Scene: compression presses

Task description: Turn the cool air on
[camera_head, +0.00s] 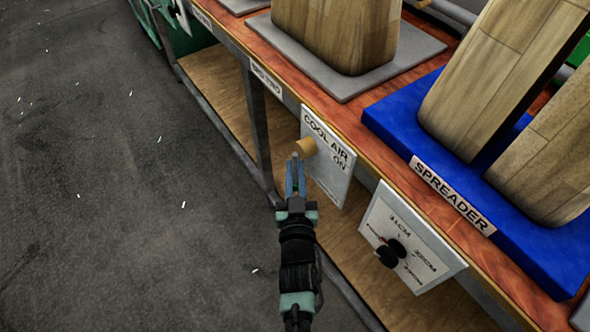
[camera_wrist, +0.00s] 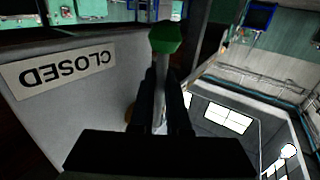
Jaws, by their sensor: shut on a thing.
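The white COOL AIR panel (camera_head: 338,178) hangs on the front of the bench, with ON readable at its right. A tan round knob or hub (camera_head: 306,147) stands out at its upper left. My gripper (camera_head: 295,168) reaches up to this hub from below. In the wrist view, a thin metal lever with a green tip (camera_wrist: 165,38) runs between the fingers of my gripper (camera_wrist: 163,85), which are shut on it. A grey panel face with an upside-down CLOSED label (camera_wrist: 65,70) is at the left there. The grip point is largely hidden in the head view.
A panel with a black knob (camera_head: 391,252) and cm marks is to the right, close to my arm. Above are a blue SPREADER base (camera_head: 400,125) and wooden blocks (camera_head: 335,30) on the bench. The dark floor (camera_head: 120,180) at left is open.

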